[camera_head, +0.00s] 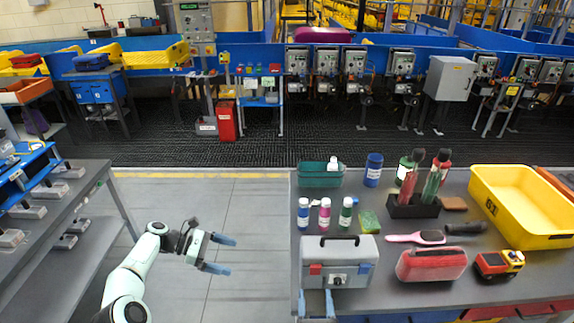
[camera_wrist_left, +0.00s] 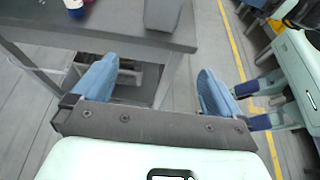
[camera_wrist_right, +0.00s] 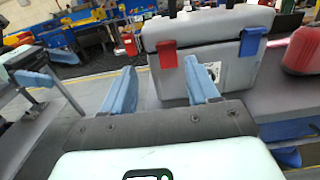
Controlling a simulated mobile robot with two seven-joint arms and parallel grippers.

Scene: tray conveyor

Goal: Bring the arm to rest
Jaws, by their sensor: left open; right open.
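My left gripper (camera_head: 220,254) is open and empty above the floor, in the gap between the left bench and the right table. Its two blue fingers stand apart in the left wrist view (camera_wrist_left: 155,85). My right gripper (camera_head: 316,304) is open at the front left edge of the right table, just below the grey toolbox (camera_head: 338,249). In the right wrist view its spread fingers (camera_wrist_right: 162,90) point toward the toolbox, which has red and blue latches. Nothing is visible between the right fingers. I cannot tell whether the right finger touches the toolbox.
The right table holds several bottles, a green bin (camera_head: 320,180), a yellow crate (camera_head: 492,206), a red case (camera_head: 431,265) and a pink brush (camera_head: 415,237). A grey bench (camera_head: 85,185) stands at the left. The floor (camera_head: 240,215) between them is clear.

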